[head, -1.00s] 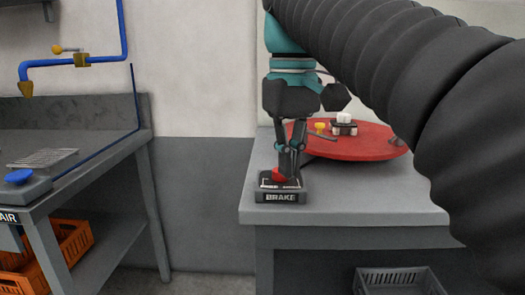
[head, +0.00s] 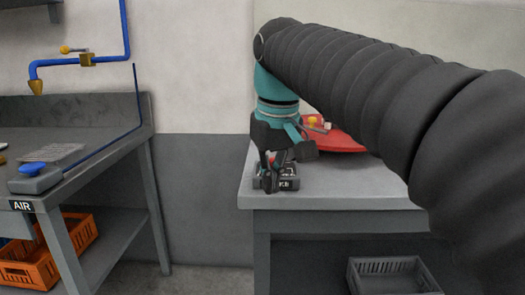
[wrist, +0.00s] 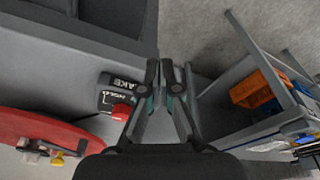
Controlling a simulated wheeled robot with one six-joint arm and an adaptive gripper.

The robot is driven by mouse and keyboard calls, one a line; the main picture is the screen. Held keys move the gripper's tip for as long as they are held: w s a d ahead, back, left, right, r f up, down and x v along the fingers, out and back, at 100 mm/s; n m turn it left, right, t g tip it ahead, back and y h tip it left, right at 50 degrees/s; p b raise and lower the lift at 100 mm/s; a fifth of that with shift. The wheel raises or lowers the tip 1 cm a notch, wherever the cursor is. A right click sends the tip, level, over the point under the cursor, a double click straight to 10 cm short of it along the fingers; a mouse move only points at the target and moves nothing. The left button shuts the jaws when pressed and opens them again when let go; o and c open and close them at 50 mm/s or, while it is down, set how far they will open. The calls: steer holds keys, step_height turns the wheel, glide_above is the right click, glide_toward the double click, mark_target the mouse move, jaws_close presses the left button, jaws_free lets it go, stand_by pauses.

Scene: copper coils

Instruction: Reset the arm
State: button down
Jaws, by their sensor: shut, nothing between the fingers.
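My gripper (head: 266,175) is shut and empty. In the head view it is in front of the brake box (head: 290,178), covering its left part. The box is dark with white lettering and sits at the front left corner of the grey bench (head: 340,198). In the wrist view, my gripper's fingertips (wrist: 165,72) are together, just right of the brake box (wrist: 112,92) and apart from it in the picture. The box's red button (wrist: 121,111) shows there.
A red disc (head: 345,142) with small parts lies behind my arm. A dark crate (head: 392,275) is under the bench. At left another bench (head: 95,180) holds a blue-topped AIR box (head: 36,178), with blue pipe (head: 55,62) above.

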steer(key=s+d+f+m+t, duration=0.2)
steer(key=s+d+f, duration=0.5)
steer(key=f, duration=0.3)
steer(key=s+d+f+m+t, duration=0.1)
steer(key=s+d+f+m, duration=0.2)
steer(key=s+d+f, duration=0.4)
steer(key=shift+s+d+f+t+h, duration=0.15)
steer(key=shift+s+f+t+h, duration=0.2)
steer(key=shift+f, duration=1.75)
